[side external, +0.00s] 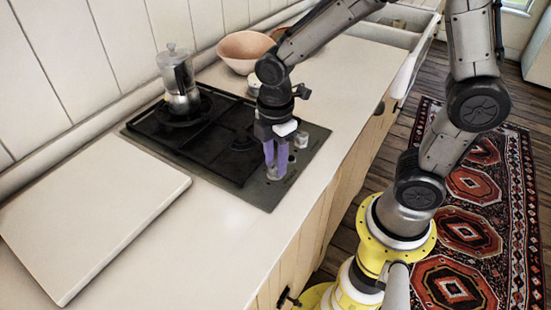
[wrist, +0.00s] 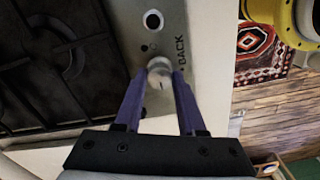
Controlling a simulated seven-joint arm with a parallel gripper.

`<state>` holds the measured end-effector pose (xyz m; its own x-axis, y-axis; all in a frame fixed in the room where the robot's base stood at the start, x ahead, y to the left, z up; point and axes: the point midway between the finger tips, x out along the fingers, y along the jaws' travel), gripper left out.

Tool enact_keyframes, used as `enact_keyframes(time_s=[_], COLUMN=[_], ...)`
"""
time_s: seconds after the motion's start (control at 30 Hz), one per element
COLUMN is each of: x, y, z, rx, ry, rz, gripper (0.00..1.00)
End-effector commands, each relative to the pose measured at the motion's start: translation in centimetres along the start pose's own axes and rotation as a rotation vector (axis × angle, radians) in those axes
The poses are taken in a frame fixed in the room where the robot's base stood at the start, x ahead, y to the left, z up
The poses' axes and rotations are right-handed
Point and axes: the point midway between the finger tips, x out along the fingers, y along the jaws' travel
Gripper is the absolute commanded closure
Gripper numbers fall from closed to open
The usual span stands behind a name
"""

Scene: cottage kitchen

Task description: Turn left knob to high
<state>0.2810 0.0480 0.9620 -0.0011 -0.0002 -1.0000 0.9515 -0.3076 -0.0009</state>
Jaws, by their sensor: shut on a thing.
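The stove's knobs sit on the grey strip along the cooktop's edge nearest my base. My gripper (side external: 276,158) points down over this strip, with its purple fingers around the knob nearer the side camera (side external: 273,173). In the wrist view, my gripper (wrist: 158,82) is shut on this small silver knob (wrist: 160,70), one finger on each side. A dark line shows on the knob's top. The word BACK is printed beside it. A second silver knob (side external: 301,140) stands farther along the strip, apart from my fingers. The black cooktop (side external: 165,137) lies beside my gripper.
A glass and metal pot (side external: 178,82) stands on the rear burner. A pinkish bowl (side external: 244,50) sits behind the cooktop. A white board (side external: 95,215) lies on the counter at left. The counter (side external: 205,240) in front of the cooktop is clear.

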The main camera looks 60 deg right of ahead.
Motion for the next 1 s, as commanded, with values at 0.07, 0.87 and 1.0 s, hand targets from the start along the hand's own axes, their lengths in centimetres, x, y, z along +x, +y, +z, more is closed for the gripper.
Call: enact_keyframes(time_s=[0.07, 0.87, 1.0], x=[-0.2, -1.2, -3.6], y=[0.1, 0.1, 0.2], z=[-0.1, -0.1, -0.1], rx=[0.000, 0.001, 0.001], ry=[0.003, 0.002, 0.005], rz=[0.005, 0.004, 0.009], gripper=[1.00, 0.31, 0.31])
